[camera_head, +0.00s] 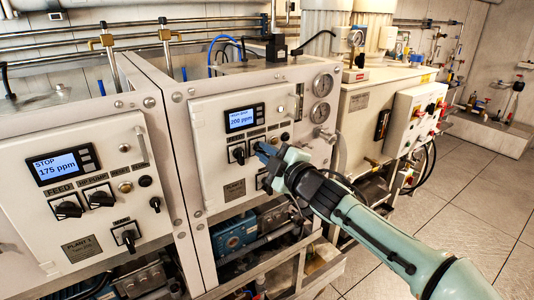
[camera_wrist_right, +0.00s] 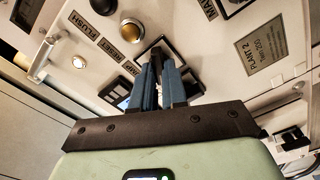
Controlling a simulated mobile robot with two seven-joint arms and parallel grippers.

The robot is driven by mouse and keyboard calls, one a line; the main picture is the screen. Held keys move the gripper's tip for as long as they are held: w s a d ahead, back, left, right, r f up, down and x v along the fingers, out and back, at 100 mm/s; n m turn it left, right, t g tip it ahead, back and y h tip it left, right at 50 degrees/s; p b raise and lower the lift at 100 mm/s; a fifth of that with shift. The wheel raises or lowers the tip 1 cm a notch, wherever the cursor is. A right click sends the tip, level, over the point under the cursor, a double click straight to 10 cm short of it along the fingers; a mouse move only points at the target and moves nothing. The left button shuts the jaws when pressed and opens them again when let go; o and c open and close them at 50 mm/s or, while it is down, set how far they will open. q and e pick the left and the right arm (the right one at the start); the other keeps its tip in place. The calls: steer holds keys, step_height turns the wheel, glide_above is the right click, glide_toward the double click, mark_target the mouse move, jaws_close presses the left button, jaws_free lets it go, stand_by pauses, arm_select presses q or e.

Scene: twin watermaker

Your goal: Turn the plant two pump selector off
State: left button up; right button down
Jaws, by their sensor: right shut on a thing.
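The plant two panel (camera_head: 215,180) is the right one of two light panels in the head view, with a lit display (camera_head: 241,119) reading 200 ppm. Its name plate (camera_wrist_right: 261,52) reads PLANT 2 in the wrist view. My right gripper (camera_head: 264,152) reaches in from the right and covers the pump selector area. In the wrist view, the blue fingers (camera_wrist_right: 161,80) are shut on a dark selector knob (camera_wrist_right: 155,55) on a square plate. The knob is mostly hidden between the fingers, so its angle is hard to read. My left gripper is not in view.
A dark feed selector (camera_head: 238,153) sits just left of my fingers. The plant one panel (camera_head: 75,205) with its own knobs stands further left. Gauges (camera_head: 322,85) and a box with red knobs (camera_head: 415,120) are to the right. Open tiled floor (camera_head: 470,200) lies right.

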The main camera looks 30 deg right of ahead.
steer(key=c, duration=1.2)
jaws_free()
steer(key=shift+o, duration=0.2)
steer(key=s+d+p, duration=0.1)
steer(key=s, duration=1.2)
steer(key=shift+s, duration=0.2)
